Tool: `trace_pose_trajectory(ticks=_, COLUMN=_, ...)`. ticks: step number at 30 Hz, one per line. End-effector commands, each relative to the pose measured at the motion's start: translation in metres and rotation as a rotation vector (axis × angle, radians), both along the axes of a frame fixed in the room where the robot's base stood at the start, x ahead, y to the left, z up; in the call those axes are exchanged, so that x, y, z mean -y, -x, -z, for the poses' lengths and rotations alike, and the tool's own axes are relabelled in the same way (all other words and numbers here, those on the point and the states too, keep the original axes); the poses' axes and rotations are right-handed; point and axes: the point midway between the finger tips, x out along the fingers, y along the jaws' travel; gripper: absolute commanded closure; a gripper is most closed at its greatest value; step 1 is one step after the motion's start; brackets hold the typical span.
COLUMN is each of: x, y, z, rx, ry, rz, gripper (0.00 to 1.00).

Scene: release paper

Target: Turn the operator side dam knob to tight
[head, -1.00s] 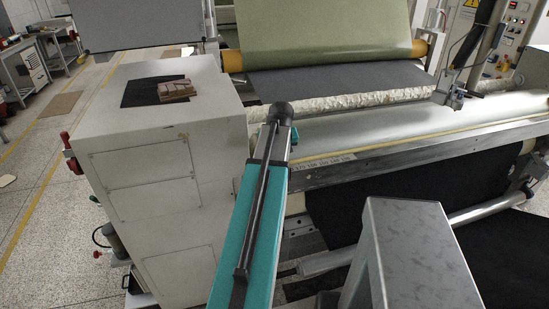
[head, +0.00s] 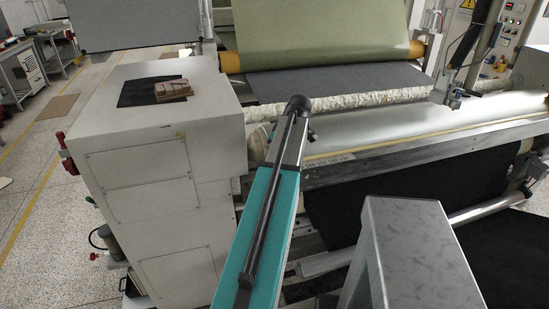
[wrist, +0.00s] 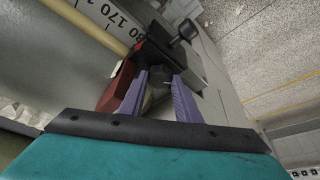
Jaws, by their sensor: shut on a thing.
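In the wrist view my gripper (wrist: 160,77) has its two purple fingers closed on a small dark knob (wrist: 156,93). The knob sits between them, in shadow, and its markings and turn position cannot be read. A dark red block (wrist: 118,86) lies just left of the fingers. A black round handle (wrist: 185,32) on a dark bracket stands beyond the fingertips. In the head view my arm reaches over the machine's near left end, and it hides the fingers and the knob.
A white cabinet (head: 150,195) stands left of my arm, with a brown block (head: 173,88) on a black sheet on top. A steel bar with a number scale (head: 330,160) runs right. A green roll (head: 320,35) is behind. Open floor (head: 30,190) lies far left.

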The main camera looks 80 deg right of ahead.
Motion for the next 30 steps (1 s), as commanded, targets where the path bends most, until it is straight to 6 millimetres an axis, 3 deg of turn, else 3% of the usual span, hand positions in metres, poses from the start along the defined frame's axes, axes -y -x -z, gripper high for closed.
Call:
trace_pose_trajectory(ticks=17, x=0.0018, y=-0.0015, z=-0.0015, rx=0.004, ry=0.005, rz=-0.049, gripper=0.93)
trace_pose_trajectory(ticks=18, x=0.0019, y=-0.0015, z=-0.0015, rx=0.004, ry=0.005, rz=-0.049, gripper=0.67)
trace_pose_trajectory(ticks=21, x=0.0016, y=-0.0010, z=-0.0011, rx=0.003, ry=0.003, rz=-0.048, gripper=0.52)
trace_pose_trajectory(ticks=30, x=0.0024, y=0.0011, z=-0.0005, rx=0.000, ry=0.005, rz=-0.045, gripper=0.52)
